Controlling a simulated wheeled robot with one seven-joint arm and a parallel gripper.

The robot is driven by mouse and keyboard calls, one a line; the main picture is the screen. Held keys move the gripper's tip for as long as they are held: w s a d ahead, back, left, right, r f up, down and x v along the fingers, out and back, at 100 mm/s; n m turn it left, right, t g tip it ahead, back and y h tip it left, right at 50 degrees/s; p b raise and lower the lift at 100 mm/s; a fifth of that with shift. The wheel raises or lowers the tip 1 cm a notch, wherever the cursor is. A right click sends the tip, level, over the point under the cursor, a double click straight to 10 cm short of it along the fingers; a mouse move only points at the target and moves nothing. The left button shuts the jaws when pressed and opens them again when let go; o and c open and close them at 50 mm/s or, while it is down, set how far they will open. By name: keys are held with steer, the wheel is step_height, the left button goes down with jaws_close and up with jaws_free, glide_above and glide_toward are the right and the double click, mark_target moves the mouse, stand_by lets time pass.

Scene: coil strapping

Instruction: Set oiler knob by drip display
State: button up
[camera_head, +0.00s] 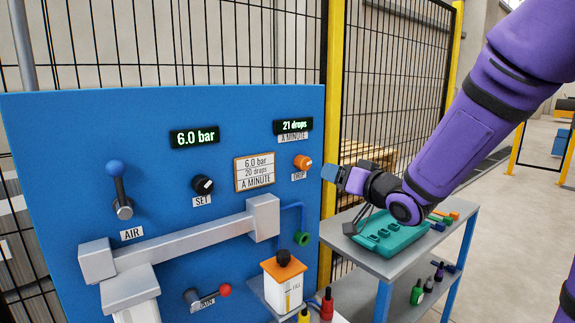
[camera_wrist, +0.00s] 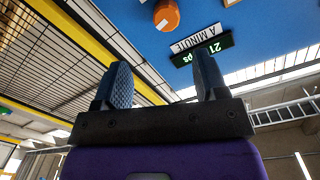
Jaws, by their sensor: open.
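The orange oiler knob (camera_head: 302,162) is on the right side of the blue panel, beside a label reading DRIP. The drip display (camera_head: 293,126) above it reads 21 drops, with an A MINUTE label under it. A card (camera_head: 254,171) on the panel reads 6.0 bar, 20 drops A MINUTE. My gripper (camera_head: 330,172) is to the right of the knob, apart from it. In the wrist view my gripper (camera_wrist: 162,88) is open and empty, the knob (camera_wrist: 166,15) lies beyond the fingertips, and the drip display (camera_wrist: 202,50) appears upside down.
The panel also carries a 6.0 bar display (camera_head: 194,137), a black SET knob (camera_head: 203,185), a blue-tipped AIR lever (camera_head: 119,187) and a red-tipped lever (camera_head: 208,297). A grey cart (camera_head: 385,266) with a teal case (camera_head: 390,232) stands below my arm. A yellow fence post (camera_head: 332,100) is behind.

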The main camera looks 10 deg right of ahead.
mark_target(307, 165)
steer(key=shift+y, duration=0.3)
steer(key=x, duration=1.1)
steer(key=shift+w+a, duration=0.1)
steer(key=shift+a, duration=0.25)
steer(key=c, duration=0.9)
